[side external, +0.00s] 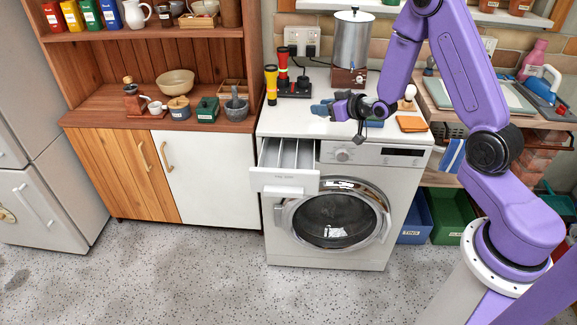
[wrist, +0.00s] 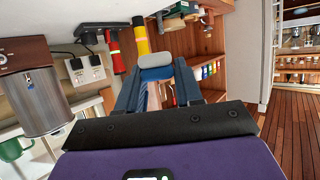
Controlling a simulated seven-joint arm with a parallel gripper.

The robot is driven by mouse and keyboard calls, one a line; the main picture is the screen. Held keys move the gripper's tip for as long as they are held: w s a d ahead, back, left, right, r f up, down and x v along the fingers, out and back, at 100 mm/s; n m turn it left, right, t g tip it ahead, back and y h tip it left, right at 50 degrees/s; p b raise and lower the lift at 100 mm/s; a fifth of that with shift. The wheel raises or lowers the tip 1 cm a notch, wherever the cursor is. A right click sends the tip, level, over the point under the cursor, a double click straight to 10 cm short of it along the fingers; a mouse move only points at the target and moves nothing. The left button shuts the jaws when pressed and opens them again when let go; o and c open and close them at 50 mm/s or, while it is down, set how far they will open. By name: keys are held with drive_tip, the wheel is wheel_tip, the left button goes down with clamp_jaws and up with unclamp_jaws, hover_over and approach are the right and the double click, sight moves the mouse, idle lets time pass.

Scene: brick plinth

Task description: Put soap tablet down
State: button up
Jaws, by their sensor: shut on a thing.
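My gripper (side external: 327,108) reaches left over the white top of the washing machine (side external: 278,118), above its pulled-out drawer (side external: 285,183). In the wrist view its two blue-grey fingers (wrist: 156,92) are shut on the soap tablet (wrist: 155,61), a small rounded block with a pale layer and a blue-grey layer. The tablet sticks out beyond the fingertips. In the side view the tablet is hard to tell apart from the blue fingers. The drawer is open and divided into compartments, which look empty. The machine's round door (side external: 338,219) is below it.
Red and yellow torches (side external: 271,85) stand at the back left of the machine top, near my gripper. A metal urn (side external: 351,45) stands behind. A wooden cabinet (side external: 150,105) with bowls and jars is to the left.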

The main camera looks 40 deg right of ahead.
drive_tip(key=s+a+f+n+g+y, duration=0.3)
drive_tip(key=s+a+n+g+y, duration=0.1)
drive_tip(key=s+a+n+y, duration=0.4)
drive_tip(key=shift+y, duration=0.3)
drive_tip(key=shift+w+d+f, duration=0.1)
drive_tip(key=shift+w+f, duration=2)
drive_tip(key=shift+w, duration=0.35)
drive_tip(key=shift+w+a+f, duration=0.1)
drive_tip(key=shift+w+f, duration=1.95)
drive_tip(key=shift+w, duration=0.35)
drive_tip(key=shift+w+d+f, duration=0.1)
drive_tip(key=shift+w+f, duration=2)
drive_tip(key=shift+w, duration=0.35)
drive_tip(key=shift+f, duration=0.65)
drive_tip(key=o, duration=1)
drive_tip(key=shift+s, duration=0.1)
